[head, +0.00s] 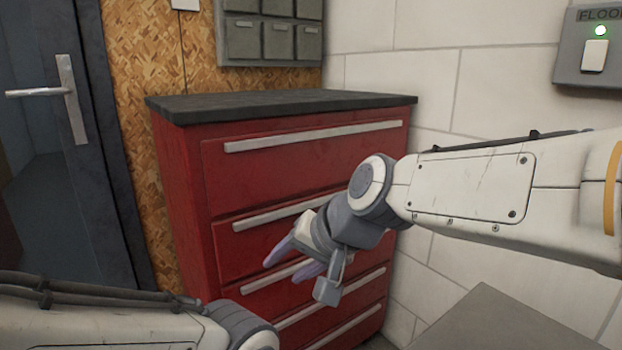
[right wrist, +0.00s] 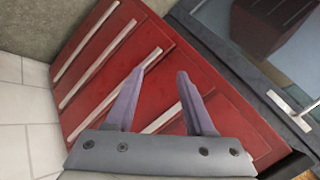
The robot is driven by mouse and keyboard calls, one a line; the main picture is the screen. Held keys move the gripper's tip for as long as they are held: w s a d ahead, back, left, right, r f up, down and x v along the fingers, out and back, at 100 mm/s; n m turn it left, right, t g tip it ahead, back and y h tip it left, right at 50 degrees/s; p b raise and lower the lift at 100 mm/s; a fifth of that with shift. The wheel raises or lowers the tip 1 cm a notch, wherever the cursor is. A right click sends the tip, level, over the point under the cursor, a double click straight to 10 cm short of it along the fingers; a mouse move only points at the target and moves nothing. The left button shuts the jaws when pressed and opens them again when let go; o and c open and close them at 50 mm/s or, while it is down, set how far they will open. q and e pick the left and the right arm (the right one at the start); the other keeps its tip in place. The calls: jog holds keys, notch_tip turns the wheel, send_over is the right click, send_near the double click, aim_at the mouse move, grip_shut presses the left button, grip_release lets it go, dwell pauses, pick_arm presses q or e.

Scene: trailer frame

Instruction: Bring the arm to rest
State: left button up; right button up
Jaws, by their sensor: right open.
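My right arm (head: 480,185) reaches in from the right across the front of the red drawer cabinet (head: 300,180). My right gripper (head: 284,262) points down and to the left, in front of the lower drawers. In the right wrist view its two purple fingers (right wrist: 160,76) stand apart with nothing between them. The cabinet (right wrist: 110,60) appears tilted behind them. Part of my left arm (head: 100,325) shows at the lower left, but its gripper is out of the frame.
The cabinet has a dark top (head: 280,103), which is bare, and its drawers look shut. A dark door with a handle (head: 70,95) stands at the left. A switch box (head: 580,75) is on the white block wall. A grey surface (head: 490,322) shows at the lower right.

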jog(key=s+d+f+n+g+h+p, duration=0.1)
jog(key=s+d+f+n+g+h, duration=0.2)
jog(key=s, duration=0.4)
jog(key=s+d+f+n+g+h+p, duration=0.1)
jog(key=s+d+f+n+p, duration=0.15)
jog(key=s+f, duration=0.35)
jog(key=s+d+f+n+g+h+p, duration=0.1)
jog(key=s+d+f+n+g+h, duration=0.2)
jog(key=s, duration=0.5)
notch_tip(320, 180, up, 38)
jog(key=t+y+p, duration=0.1)
jog(key=p, duration=3.5)
jog(key=shift+w+f+y, duration=0.15)
jog(key=shift+w+y, duration=0.15)
jog(key=shift+w, duration=0.1)
jog(key=shift+a+n, duration=0.1)
jog(key=shift+n, duration=0.15)
